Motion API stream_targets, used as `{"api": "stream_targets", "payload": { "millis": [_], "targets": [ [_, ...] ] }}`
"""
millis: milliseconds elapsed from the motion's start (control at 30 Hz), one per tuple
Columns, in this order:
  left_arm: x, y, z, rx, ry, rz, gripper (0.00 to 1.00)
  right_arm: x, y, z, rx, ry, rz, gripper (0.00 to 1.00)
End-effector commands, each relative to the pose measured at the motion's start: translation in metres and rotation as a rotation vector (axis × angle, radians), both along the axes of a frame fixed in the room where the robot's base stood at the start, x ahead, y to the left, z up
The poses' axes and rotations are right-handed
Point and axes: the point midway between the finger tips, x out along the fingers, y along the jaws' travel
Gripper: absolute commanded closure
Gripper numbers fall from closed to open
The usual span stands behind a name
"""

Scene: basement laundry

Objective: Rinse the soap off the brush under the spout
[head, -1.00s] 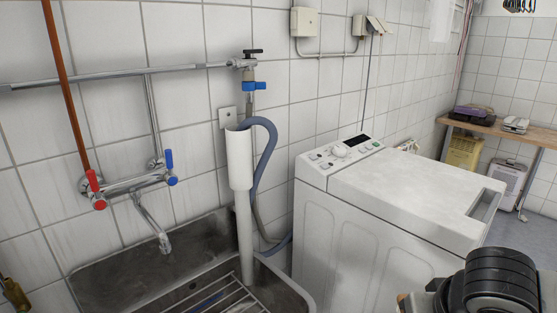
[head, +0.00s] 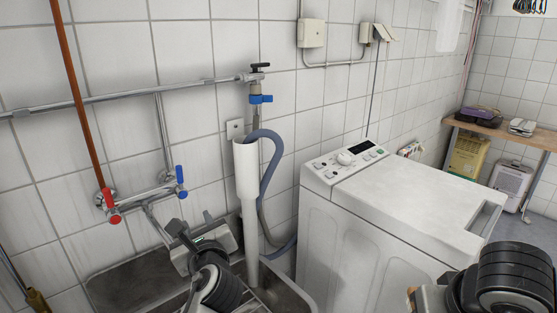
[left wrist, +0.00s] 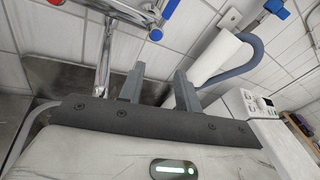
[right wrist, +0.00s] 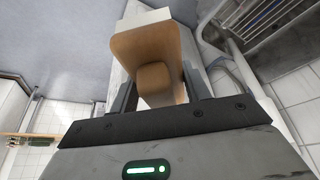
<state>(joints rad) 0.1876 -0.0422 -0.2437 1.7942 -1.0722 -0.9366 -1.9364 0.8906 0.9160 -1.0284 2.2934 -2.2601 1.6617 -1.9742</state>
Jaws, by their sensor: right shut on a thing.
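The chrome spout (head: 155,222) comes down from the wall mixer over the sink (head: 125,283). The mixer has a red handle (head: 111,206) and a blue handle (head: 180,178). My left gripper (head: 192,224) is open and empty just right of the spout; its fingers (left wrist: 158,88) stand apart in the left wrist view, with the spout (left wrist: 104,60) beyond the left finger. My right gripper (right wrist: 158,92) is shut on a wooden piece, which I take to be the brush (right wrist: 150,55). No soap can be made out. No water shows at the spout.
A white standpipe (head: 246,175) with a grey hose (head: 270,165) rises beside the sink. The washing machine (head: 350,225) stands to its right. A brown pipe (head: 80,95) runs down the wall at left. A wire rack lies in the sink.

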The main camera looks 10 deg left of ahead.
Motion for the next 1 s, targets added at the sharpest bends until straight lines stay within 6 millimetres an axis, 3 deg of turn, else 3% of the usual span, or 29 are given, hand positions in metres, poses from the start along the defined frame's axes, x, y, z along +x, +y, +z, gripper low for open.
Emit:
{"api": "stream_targets", "payload": {
  "millis": [33,100,267,467,800,1000],
  "targets": [
    [0.005,0.002,0.019,0.076,0.011,0.020,0.66,0.000,0.000,0.005,0.000,0.000,0.000,0.78],
    [0.009,0.005,0.034,0.169,0.034,0.046,0.66,0.000,0.000,0.006,0.000,0.000,0.000,0.78],
    [0.013,0.009,0.054,0.282,0.064,0.081,0.66,0.000,0.000,0.008,0.001,0.000,0.000,0.78],
    [0.028,0.021,0.057,0.304,0.072,0.090,0.66,0.000,0.000,0.009,0.001,0.000,0.000,0.78],
    [0.082,0.062,0.057,0.301,0.071,0.088,0.66,0.000,0.000,0.010,0.001,-0.001,0.000,0.78],
    [0.102,0.077,0.056,0.300,0.071,0.087,0.66,0.000,0.000,0.009,0.000,-0.001,0.000,0.78]
  ]
}}
